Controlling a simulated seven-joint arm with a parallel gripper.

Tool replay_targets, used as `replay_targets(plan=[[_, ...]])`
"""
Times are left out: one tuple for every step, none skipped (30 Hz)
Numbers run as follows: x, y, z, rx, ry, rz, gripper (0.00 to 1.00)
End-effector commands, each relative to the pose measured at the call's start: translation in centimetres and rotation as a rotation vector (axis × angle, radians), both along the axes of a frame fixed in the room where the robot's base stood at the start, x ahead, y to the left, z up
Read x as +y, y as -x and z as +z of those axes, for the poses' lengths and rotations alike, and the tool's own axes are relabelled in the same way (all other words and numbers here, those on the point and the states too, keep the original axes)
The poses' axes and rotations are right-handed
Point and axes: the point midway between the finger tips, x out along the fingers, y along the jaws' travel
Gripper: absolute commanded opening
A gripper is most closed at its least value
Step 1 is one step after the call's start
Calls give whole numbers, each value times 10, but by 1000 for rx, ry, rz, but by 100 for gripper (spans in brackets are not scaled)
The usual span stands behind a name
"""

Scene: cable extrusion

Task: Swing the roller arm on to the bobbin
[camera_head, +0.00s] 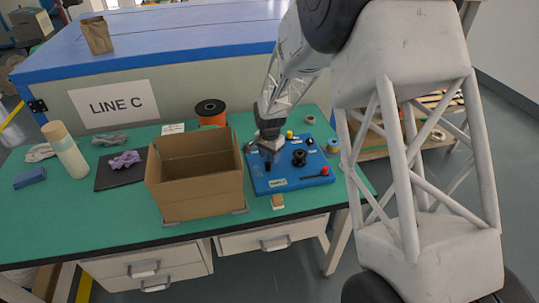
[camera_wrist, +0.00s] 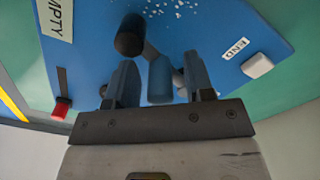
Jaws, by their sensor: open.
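My gripper (camera_head: 268,152) is low over the left part of a blue board (camera_head: 258,180). In the wrist view my gripper (camera_wrist: 160,66) is open, with a blue upright cylinder between its fingers; I cannot tell if they touch it. This cylinder looks like the handle of the roller arm (camera_wrist: 150,50), a short grey link with a black roller (camera_wrist: 130,36) at its other end. In the head view the roller arm is mostly hidden by my gripper. The black bobbin (camera_head: 299,158) stands on the board to the right of my gripper, apart from the black roller.
The board also carries a red-ended black lever (camera_head: 323,172), a yellow knob (camera_head: 289,134) and a white block (camera_wrist: 258,65) by an END label. An open cardboard box (camera_head: 195,205) stands close left. The green table (camera_head: 110,225) is clear at front left.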

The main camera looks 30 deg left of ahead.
Motion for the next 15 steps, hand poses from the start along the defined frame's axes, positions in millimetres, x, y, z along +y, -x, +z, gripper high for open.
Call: replay_targets(plan=[[0,0,0,0,0,0,48],[0,0,0,0,0,0,48],[0,0,0,0,0,0,44],[0,0,0,0,0,0,39],[0,0,0,0,0,0,34],[0,0,0,0,0,0,28],[0,0,0,0,0,0,24],[0,0,0,0,0,0,19],[0,0,0,0,0,0,13],[0,0,0,0,0,0,8],[0,0,0,0,0,0,4],[0,0,0,0,0,-1,0],[0,0,0,0,0,-1,0],[0,0,0,0,0,-1,0],[0,0,0,0,0,0,0]])
